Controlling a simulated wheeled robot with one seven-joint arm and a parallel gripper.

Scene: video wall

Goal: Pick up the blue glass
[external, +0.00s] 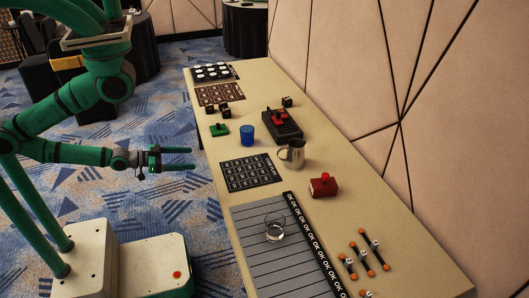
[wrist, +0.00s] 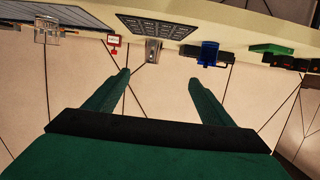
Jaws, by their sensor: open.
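The blue glass (external: 247,136) stands upright on the long beige table (external: 213,178), fairly near its left edge in the external view. It also shows near the top of the wrist view (wrist: 208,52), where the scene appears upside down. My gripper (external: 190,159) is open and empty, left of the table edge and apart from the glass. In the wrist view its two green fingers (wrist: 159,78) are spread, with nothing between them.
A metal pitcher (external: 293,154) and a dark device (external: 282,125) stand right of the glass. A green block (external: 219,130) is to its left. A black grid mat (external: 252,173), red box (external: 323,187) and clear glass (external: 275,230) lie nearer. A wall (external: 400,90) bounds the far side.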

